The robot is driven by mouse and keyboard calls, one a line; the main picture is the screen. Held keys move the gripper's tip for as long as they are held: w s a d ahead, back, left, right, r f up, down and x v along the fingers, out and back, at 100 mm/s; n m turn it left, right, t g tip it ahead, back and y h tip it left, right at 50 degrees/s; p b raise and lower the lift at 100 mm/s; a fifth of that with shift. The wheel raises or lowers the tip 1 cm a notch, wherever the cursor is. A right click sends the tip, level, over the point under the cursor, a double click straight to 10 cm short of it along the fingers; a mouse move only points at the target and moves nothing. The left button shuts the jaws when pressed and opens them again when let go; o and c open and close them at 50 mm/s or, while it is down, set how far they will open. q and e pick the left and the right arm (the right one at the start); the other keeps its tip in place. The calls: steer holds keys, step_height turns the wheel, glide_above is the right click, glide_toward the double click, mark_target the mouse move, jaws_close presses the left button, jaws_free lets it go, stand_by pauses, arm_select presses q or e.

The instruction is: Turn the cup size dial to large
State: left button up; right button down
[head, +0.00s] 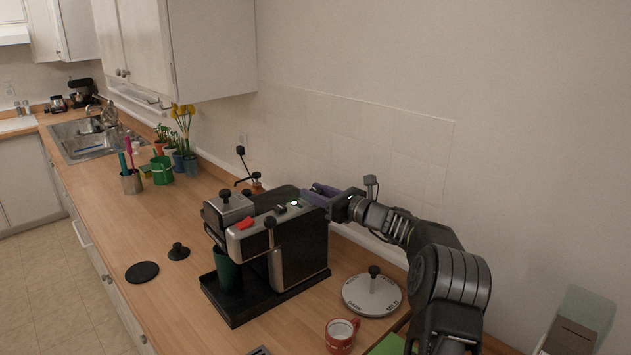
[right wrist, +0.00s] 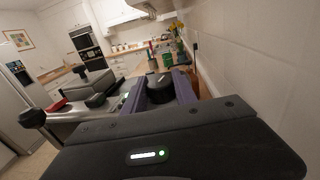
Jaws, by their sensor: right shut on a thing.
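The coffee machine (head: 300,250) stands on the wooden counter, black with a silver top and front. A green cup (head: 227,270) is under its spout. My right gripper (head: 317,193) reaches in from the right at the machine's top right edge. In the right wrist view its purple fingers (right wrist: 167,92) are on both sides of a dark round dial (right wrist: 159,82) with a light mark, and they are shut on it. I cannot read the size the dial points to. In the head view the fingers and machine hide the dial. My left gripper is not in view.
A red mug (head: 341,339) and a round white plate with a black knob (head: 371,294) are right of the machine. A black disc (head: 142,272) and a tamper (head: 179,252) lie left. Potted plants stand behind, near the wall. The left counter has free room.

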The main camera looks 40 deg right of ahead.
steer(key=shift+n+g+y, duration=0.6)
steer(key=shift+n+y, duration=0.7)
steer(key=shift+y, duration=0.6)
steer(key=shift+r+n+y+p, duration=0.1)
steer(key=shift+n+y+p, duration=0.2)
steer(key=shift+y, duration=0.1)
steer(key=c, duration=1)
jaws_free()
